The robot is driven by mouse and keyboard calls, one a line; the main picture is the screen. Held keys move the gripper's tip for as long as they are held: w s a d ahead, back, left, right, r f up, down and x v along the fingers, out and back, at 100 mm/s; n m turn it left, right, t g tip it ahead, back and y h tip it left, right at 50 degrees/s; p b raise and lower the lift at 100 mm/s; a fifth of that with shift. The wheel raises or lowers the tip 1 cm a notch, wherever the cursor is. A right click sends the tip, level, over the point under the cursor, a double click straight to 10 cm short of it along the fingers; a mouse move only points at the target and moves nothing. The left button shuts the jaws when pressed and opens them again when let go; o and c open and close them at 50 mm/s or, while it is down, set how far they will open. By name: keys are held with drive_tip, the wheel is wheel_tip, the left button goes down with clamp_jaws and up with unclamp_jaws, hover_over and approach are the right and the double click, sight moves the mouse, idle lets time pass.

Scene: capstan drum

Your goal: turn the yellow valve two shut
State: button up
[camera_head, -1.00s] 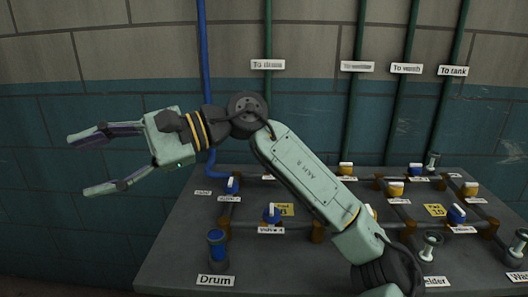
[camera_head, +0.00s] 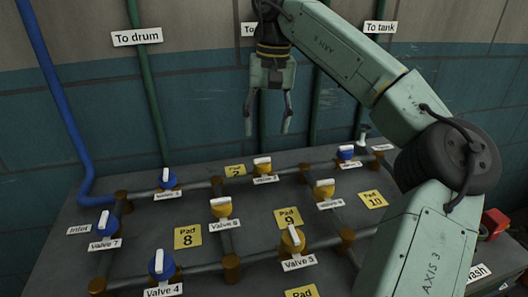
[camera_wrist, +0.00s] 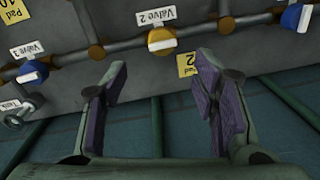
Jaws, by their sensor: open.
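The yellow valve two (camera_head: 262,168), with a white bar handle and a "Valve 2" label, sits on the rear pipe of the panel, beside the pad 2 tag. In the wrist view the valve (camera_wrist: 161,41) is at top centre, beyond the fingertips, and its handle looks roughly in line with the pipe. My gripper (camera_head: 268,128) points down, open and empty, above and apart from the valve. Both fingers of my gripper (camera_wrist: 163,65) show in the wrist view, with the valve lying between their directions.
Blue valve 1 (camera_head: 167,179) and blue valve 3 (camera_head: 346,153) flank valve two on the same pipe. Yellow valves (camera_head: 221,207) and (camera_head: 324,189) stand nearer the front. Green wall pipes (camera_head: 148,95) rise behind the panel. A red object (camera_head: 494,222) is at right.

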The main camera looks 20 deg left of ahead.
sight(263, 159)
drive_tip(key=f, duration=0.9)
drive_tip(key=shift+s+a+f+p, duration=0.2)
drive_tip(key=shift+a+p, duration=0.2)
drive_tip(key=c, duration=1.2)
drive_tip(key=shift+o, duration=0.2)
